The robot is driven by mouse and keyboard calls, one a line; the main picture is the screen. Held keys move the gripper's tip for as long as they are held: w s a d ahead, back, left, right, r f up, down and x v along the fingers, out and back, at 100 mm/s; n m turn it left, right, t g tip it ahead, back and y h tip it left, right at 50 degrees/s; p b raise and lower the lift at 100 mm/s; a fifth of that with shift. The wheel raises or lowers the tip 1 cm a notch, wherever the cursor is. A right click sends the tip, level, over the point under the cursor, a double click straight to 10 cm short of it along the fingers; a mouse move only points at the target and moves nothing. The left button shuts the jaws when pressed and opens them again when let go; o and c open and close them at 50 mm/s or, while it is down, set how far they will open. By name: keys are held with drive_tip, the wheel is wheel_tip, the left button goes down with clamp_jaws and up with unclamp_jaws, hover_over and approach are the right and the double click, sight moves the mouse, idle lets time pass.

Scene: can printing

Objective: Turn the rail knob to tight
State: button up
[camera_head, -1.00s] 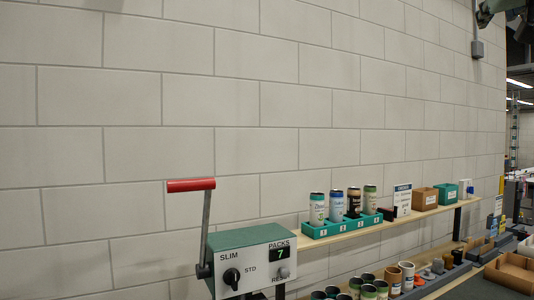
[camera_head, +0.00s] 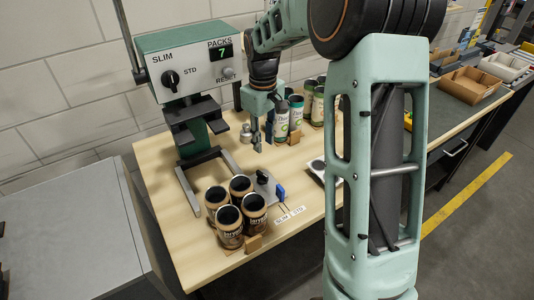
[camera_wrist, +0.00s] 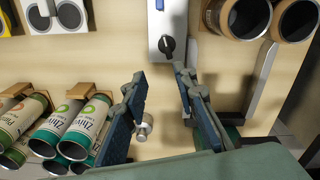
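The rail knob (camera_head: 262,177) is small and black, on a grey metal plate on the wooden bench, with a blue piece beside it. In the wrist view the black knob (camera_wrist: 166,44) sits on its grey plate (camera_wrist: 181,12), beyond my fingertips and roughly between them. My gripper (camera_head: 262,143) hangs above the bench, behind the knob and apart from it. In the wrist view my gripper (camera_wrist: 160,78) is open, with nothing held between the fingers. I cannot read any tight mark at the knob.
Dark cans (camera_head: 229,220) stand in a cluster close left of the knob. The press (camera_head: 188,60) with its SLIM/STD dial stands behind. White and green cans (camera_head: 296,115) stand back right. A SLIM STD label (camera_head: 290,215) lies in front.

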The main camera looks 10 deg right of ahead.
sight(262, 174)
drive_tip(key=f, duration=0.8)
drive_tip(key=s+f+p, duration=0.1)
drive_tip(key=f, duration=0.3)
drive_tip(key=shift+a, duration=0.4)
drive_tip(key=shift+c, duration=0.2)
clamp_jaws()
